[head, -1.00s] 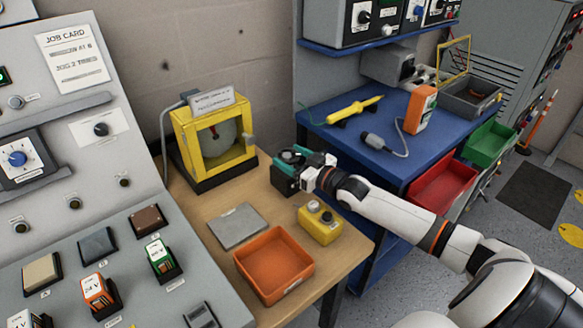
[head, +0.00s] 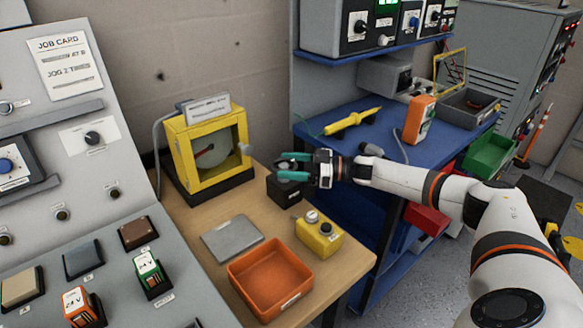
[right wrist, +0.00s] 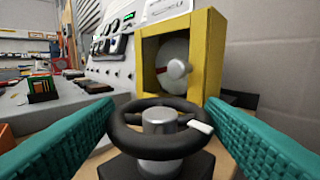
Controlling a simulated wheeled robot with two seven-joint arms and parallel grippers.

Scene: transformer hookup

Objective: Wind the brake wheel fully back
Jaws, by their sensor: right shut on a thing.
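The brake wheel is a black ring with a grey metal hub and a white mark on its rim; it fills the lower middle of the right wrist view (right wrist: 126,139). My right gripper (head: 291,166) has teal fingers, one on each side of the wheel, and is shut on it. In the head view the fingers mostly hide the wheel above its dark base box (head: 284,191). A yellow-framed gauge (head: 178,157) stands to its left; its red pointer leans toward the lower left of the pale dial. My left gripper is out of view.
A yellow button box (head: 318,241), an orange tray (head: 240,282) and a grey plate (head: 231,236) lie on the wooden table in front of the wheel. A sloped control panel is on the left. A blue bench (head: 350,147) stands behind my right arm.

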